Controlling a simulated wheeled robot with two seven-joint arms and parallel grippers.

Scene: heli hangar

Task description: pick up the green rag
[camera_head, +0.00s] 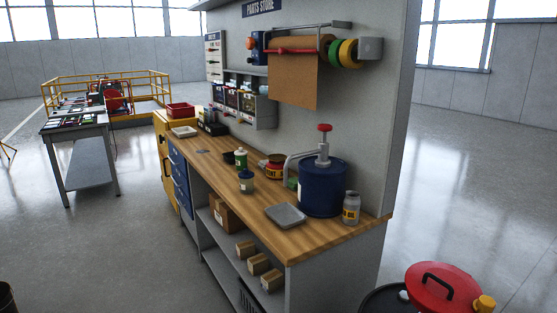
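A small green patch (292,184) shows on the wooden workbench (222,177), just left of the blue drum (322,190) and partly behind a grey bent pipe. It may be the green rag, but it is too small and covered to tell. Neither of my grippers is in view.
A red and yellow tin (274,167), a green bottle (241,159), a dark jar (247,182), a grey tray (285,215) and a glass jar (351,208) stand around it. A red-lidded can (442,290) stands at the lower right. Open floor (130,255) lies left of the bench.

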